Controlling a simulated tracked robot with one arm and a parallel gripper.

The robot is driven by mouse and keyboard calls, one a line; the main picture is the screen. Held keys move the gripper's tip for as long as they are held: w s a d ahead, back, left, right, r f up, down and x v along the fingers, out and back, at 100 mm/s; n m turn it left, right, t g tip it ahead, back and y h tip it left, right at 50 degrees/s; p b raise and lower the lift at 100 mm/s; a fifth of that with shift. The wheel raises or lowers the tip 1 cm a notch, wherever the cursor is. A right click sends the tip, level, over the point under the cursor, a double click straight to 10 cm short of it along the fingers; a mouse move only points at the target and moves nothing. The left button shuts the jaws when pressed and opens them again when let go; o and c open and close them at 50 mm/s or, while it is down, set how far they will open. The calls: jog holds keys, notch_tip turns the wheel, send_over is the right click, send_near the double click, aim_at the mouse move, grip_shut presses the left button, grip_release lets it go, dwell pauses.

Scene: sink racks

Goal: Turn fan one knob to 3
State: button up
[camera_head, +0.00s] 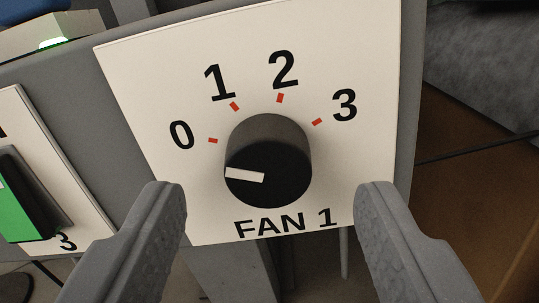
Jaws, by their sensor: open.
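The black fan one knob (283,140) stands out from a white plate (136,64) marked FAN 1, with red ticks and the numbers 0, 1, 2 and 3 in an arc above it. The white pointer line (245,174) on the knob's face points left, closest to the 0 side. My gripper (270,203) is open, with one grey finger on each side of the knob's lower part. Both fingers look apart from the knob, with clear gaps. Their exact depth relative to the knob is hard to tell.
A green rocker switch (22,197) on another white plate sits at the left edge. A box with a lit green light (54,43) is at the upper left.

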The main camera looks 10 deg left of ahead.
jog(key=shift+w, duration=0.8)
